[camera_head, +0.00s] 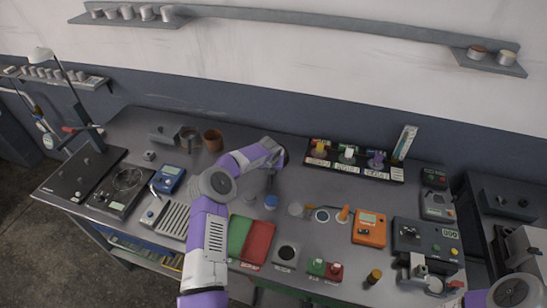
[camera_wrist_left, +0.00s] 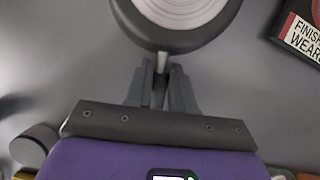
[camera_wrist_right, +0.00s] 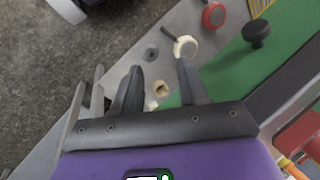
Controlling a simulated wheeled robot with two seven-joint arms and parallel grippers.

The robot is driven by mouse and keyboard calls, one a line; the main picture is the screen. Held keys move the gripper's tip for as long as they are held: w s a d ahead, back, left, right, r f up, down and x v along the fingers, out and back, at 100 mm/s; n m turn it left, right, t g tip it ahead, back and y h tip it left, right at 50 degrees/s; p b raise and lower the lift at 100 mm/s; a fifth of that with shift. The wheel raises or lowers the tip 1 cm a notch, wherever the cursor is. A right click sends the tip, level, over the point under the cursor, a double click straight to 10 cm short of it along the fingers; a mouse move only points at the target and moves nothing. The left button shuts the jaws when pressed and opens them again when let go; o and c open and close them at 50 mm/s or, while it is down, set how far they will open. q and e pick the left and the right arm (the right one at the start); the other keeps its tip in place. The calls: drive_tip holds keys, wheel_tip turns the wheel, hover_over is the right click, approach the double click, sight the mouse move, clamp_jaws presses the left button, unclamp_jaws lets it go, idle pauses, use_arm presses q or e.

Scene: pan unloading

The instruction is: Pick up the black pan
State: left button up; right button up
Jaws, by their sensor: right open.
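The black pan (camera_wrist_left: 185,40) shows at the top of the left wrist view, cut off by the frame edge, with a dark rim and a pale ringed inside. Its thin handle points down toward my left gripper (camera_wrist_left: 161,72), whose fingers are close together on either side of the handle and look shut on it. In the head view my left arm reaches over the middle of the bench, and I cannot make out the pan there. My right gripper (camera_wrist_right: 159,72) is open and empty, over the right front part of the scene, away from the pan.
Green and red trays (camera_head: 257,243), an orange meter (camera_head: 369,229) and a grey control box (camera_head: 425,236) crowd the bench front.

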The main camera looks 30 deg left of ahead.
use_arm(q)
clamp_jaws()
